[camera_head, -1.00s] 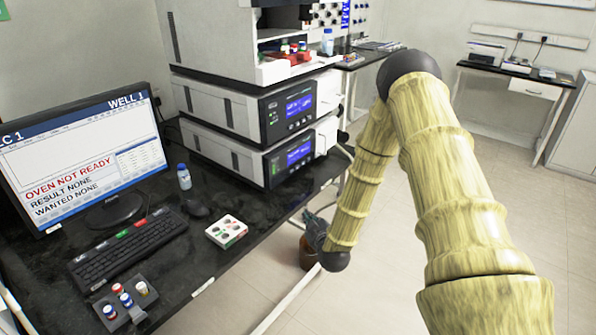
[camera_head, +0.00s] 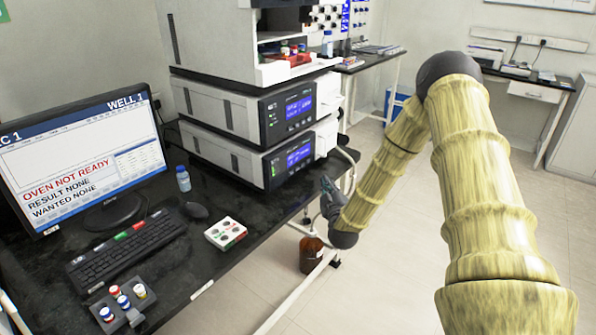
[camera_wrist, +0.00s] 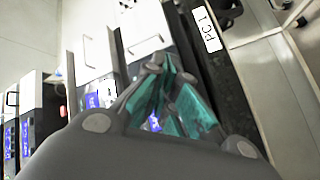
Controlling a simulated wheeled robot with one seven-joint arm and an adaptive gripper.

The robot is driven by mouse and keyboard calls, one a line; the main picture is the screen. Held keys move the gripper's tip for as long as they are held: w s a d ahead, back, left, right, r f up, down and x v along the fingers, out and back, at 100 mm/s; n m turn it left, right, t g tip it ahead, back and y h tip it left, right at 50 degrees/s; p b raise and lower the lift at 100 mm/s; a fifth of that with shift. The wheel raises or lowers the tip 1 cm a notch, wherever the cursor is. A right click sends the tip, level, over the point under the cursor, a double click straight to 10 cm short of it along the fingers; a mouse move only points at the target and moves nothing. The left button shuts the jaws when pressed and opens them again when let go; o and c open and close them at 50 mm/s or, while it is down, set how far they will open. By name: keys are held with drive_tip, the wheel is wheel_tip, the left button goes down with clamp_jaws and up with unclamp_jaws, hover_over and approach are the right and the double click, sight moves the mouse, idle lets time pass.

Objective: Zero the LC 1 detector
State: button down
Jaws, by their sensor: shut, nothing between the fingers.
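The column stack stands on the black bench in the head view. Its upper box (camera_head: 245,110) and lower box (camera_head: 238,155) each have a dark front panel with a lit blue screen. The panel lettering is too small to read, so I cannot tell which is the detector. My gripper (camera_head: 327,187) is to the right of the lower box, beyond the bench's front edge, apart from both boxes. In the wrist view my gripper (camera_wrist: 168,80) has its teal fingers shut and empty. Tilted white units with blue screens (camera_wrist: 92,101) show to its left, partly hidden by it.
The monitor (camera_head: 80,150) reads LC 1, WELL 1, OVEN NOT READY, RESULT NONE, WANTED NONE. A keyboard (camera_head: 128,248), white button box (camera_head: 225,233) and vial rack (camera_head: 128,308) lie on the bench. A brown bottle (camera_head: 311,253) stands on the floor below my gripper. Open floor lies right.

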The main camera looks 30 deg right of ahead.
sight(297, 169)
drive_tip(key=w, duration=0.2)
drive_tip(key=w+a+b, duration=0.1)
drive_tip(key=w, duration=0.1)
drive_tip(key=w+a+b, duration=0.1)
drive_tip(key=shift+w+a, duration=0.2)
drive_tip(key=shift+w, duration=0.2)
drive_tip(key=shift+w+a, duration=0.2)
drive_tip(key=shift+w, duration=0.3)
drive_tip(key=shift+w+a, duration=0.2)
drive_tip(key=shift+w, duration=0.25)
idle(0.6)
drive_tip(key=shift+w+a, duration=0.2)
drive_tip(key=shift+w, duration=0.2)
drive_tip(key=shift+w+a, duration=0.15)
drive_tip(key=shift+w, duration=0.2)
idle(0.8)
drive_tip(key=shift+s, duration=0.15)
drive_tip(key=shift+s+d, duration=0.3)
drive_tip(key=shift+s, duration=0.3)
drive_tip(key=shift+s, duration=0.1)
idle(0.3)
